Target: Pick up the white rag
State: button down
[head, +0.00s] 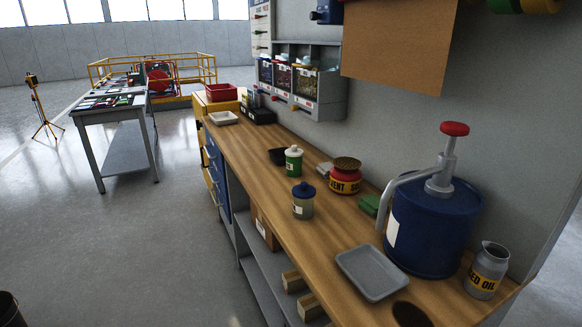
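No thing in the head view is clearly a white rag. A shallow whitish tray (223,117) sits at the bench's far end. My gripper is not in view.
A blue drum with a pump (432,225), a grey tray (372,272), a used-oil can (486,270), a green block (369,205) and a blue-lidded jar (303,201) stand on the bench. Bins (300,80) hang above. Floor left of the bench is open.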

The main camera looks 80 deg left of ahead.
aim_at(324, 169)
jog(key=u, duration=2.3)
jog(key=i+j+u, duration=0.15)
jog(key=i+j, duration=0.55)
jog(key=i+j+u, duration=0.15)
jog(key=i+j, duration=0.65)
jog(key=i, duration=0.6)
